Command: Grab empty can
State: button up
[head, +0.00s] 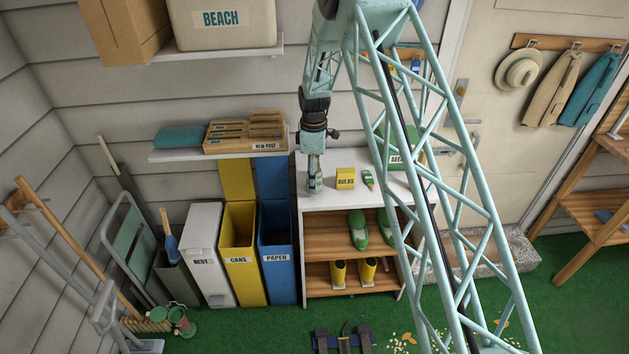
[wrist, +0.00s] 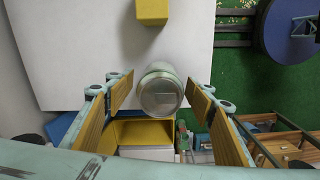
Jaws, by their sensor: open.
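An empty can (wrist: 160,90), silvery with a greenish side, stands out in the wrist view between the two fingers of my gripper (wrist: 161,97). The fingers have wooden-looking pads and are open, with a gap on each side of the can. In the head view my gripper (head: 315,170) points down at the left end of the white cabinet top (head: 328,206). There the can is small and largely hidden by the fingers. The yellow bin labelled CANS (head: 239,259) stands open at floor level, left of the cabinet.
A yellow box (head: 346,178) and a small green-and-white item (head: 367,178) stand right of my gripper on the cabinet top. The white REST bin (head: 203,252) and blue PAPER bin (head: 278,262) flank the yellow bin. A wall shelf (head: 180,154) with a wooden tray (head: 245,132) hangs above them.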

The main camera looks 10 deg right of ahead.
jog(key=c, duration=0.8)
jog(key=shift+r, duration=0.1)
jog(key=shift+r, duration=1.7)
jog(key=s+a+r+b, duration=0.1)
jog(key=s, duration=1.5)
jog(key=shift+r+b, duration=0.2)
jog(key=shift+b, duration=0.1)
